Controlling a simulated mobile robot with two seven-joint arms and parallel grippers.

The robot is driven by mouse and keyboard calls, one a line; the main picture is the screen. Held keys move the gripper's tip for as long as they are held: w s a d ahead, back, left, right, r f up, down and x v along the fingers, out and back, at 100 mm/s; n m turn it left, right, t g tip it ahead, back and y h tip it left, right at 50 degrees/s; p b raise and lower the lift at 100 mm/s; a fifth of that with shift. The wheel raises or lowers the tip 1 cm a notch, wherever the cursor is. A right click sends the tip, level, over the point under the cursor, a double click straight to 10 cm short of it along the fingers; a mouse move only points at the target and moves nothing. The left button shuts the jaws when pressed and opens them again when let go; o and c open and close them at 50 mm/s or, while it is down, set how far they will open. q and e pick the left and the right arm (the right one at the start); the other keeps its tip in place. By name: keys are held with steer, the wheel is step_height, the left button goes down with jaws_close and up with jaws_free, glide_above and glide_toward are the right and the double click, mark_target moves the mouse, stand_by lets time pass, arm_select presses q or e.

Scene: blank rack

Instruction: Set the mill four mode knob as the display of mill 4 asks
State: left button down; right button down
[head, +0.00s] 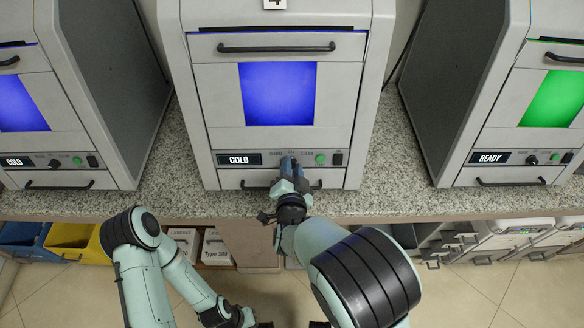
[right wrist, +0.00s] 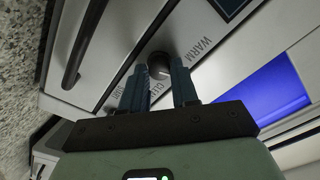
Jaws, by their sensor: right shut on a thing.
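Mill 4 (head: 200,100) stands in the middle of the counter, with a number 4 plate at its top and a blue-lit window (head: 278,94). Its small display (head: 239,159) reads COLD. The mode knob (right wrist: 159,64) is a dark round knob on the panel strip, with the label WARM readable beside it in the right wrist view. My right gripper (right wrist: 158,72) is shut on this knob, one finger on each side; it also shows in the head view (head: 288,165), where it hides the knob. My left arm is low at the left; its gripper is mostly cut off at the bottom edge.
A green button (head: 320,159) and a dark switch (head: 338,159) sit right of the knob. A black handle (head: 240,184) runs below. A mill at left (head: 100,70) reads COLD; one at right (head: 480,90) reads READY. Bins (head: 70,238) sit under the counter.

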arm_select(q)
steer(key=shift+w+r+p, duration=0.25)
steer(key=shift+r+p, duration=0.2)
steer(key=shift+r, duration=0.1)
steer(key=shift+w+r+p, duration=0.25)
steer(key=shift+r+p, duration=0.15)
steer(key=shift+r, duration=0.1)
arm_select(e)
steer(key=shift+n, duration=4.3)
steer(key=c, duration=0.9)
jaws_free()
steer(key=shift+o, duration=0.2)
